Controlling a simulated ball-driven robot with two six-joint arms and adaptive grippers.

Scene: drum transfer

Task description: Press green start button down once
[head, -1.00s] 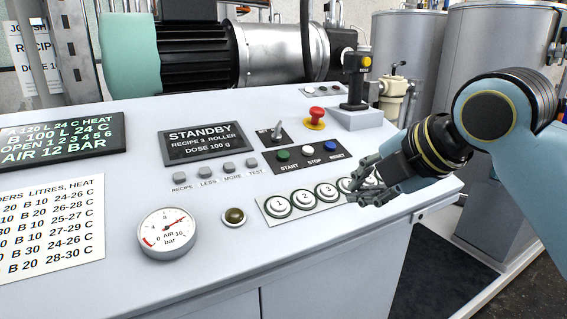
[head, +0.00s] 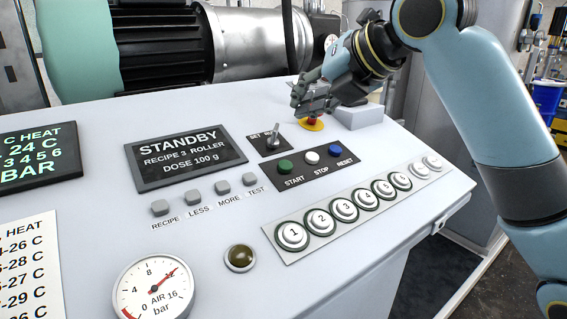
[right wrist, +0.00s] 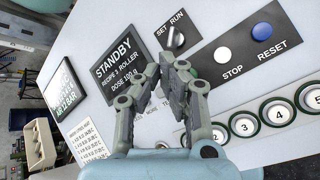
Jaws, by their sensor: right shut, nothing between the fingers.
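The green start button (head: 285,167) sits at the left end of a dark strip on the sloped panel, labelled START. White stop (head: 311,158) and blue reset (head: 335,149) buttons sit to its right. In the head view my right gripper (head: 298,108) is shut and empty, above the panel behind the strip, close to the red emergency knob. My left gripper is not in view.
The display (head: 186,157) reads STANDBY. The set/run switch (head: 274,137) stands just behind the strip. The red knob (head: 312,121) on its yellow base is partly hidden by my gripper. Numbered round buttons (head: 345,209) line the front, and an air gauge (head: 153,291) is at lower left.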

